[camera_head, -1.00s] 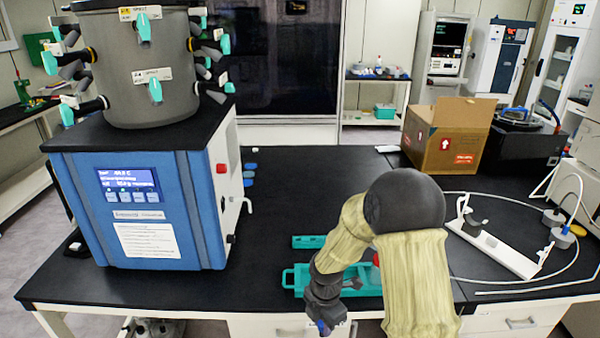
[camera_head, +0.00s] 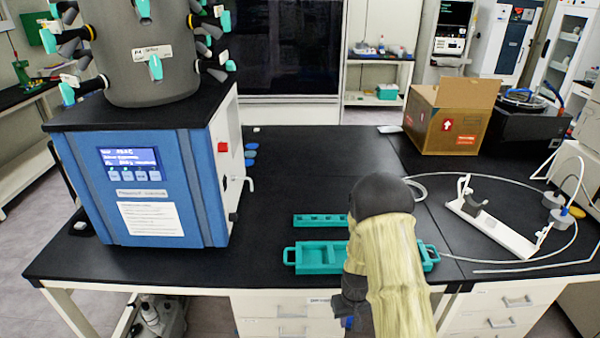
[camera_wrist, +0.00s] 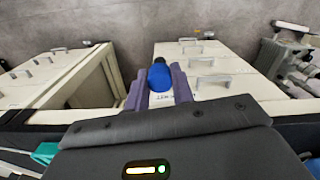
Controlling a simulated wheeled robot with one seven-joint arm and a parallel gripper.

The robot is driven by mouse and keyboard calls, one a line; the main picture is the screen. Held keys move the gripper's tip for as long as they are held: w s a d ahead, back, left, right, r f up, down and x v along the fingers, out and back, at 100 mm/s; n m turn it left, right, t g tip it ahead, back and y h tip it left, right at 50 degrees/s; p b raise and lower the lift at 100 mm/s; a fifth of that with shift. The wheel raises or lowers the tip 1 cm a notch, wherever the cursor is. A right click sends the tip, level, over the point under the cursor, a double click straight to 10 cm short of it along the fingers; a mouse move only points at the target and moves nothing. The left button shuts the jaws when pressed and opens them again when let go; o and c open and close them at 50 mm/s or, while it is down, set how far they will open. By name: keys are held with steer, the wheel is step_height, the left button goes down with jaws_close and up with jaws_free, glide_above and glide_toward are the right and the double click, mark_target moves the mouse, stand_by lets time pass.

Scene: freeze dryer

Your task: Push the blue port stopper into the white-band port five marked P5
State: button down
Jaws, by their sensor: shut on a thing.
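My gripper (camera_wrist: 160,88) is shut on the blue port stopper (camera_wrist: 159,74), which shows between the two purple-grey fingers in the wrist view. In the head view my gripper (camera_head: 347,318) hangs low in front of the bench edge, with a small bit of blue at its tip. The freeze dryer (camera_head: 140,190) stands at the left of the bench. Its grey drum (camera_head: 150,50) carries several ports with teal valve handles. One front label (camera_head: 152,52) seems to read P4. I cannot make out which port is P5. The gripper is well to the right of and below the drum.
A teal tray (camera_head: 318,256) and a teal rack (camera_head: 318,220) lie on the black bench. Blue discs (camera_head: 251,154) lie beside the dryer. A cardboard box (camera_head: 445,115), a white stand (camera_head: 500,225) and tubing are at the right.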

steer(key=shift+d+f+m, duration=0.45)
steer(key=shift+d+m, duration=0.1)
steer(key=shift+m, duration=0.45)
steer(key=shift+w, duration=0.1)
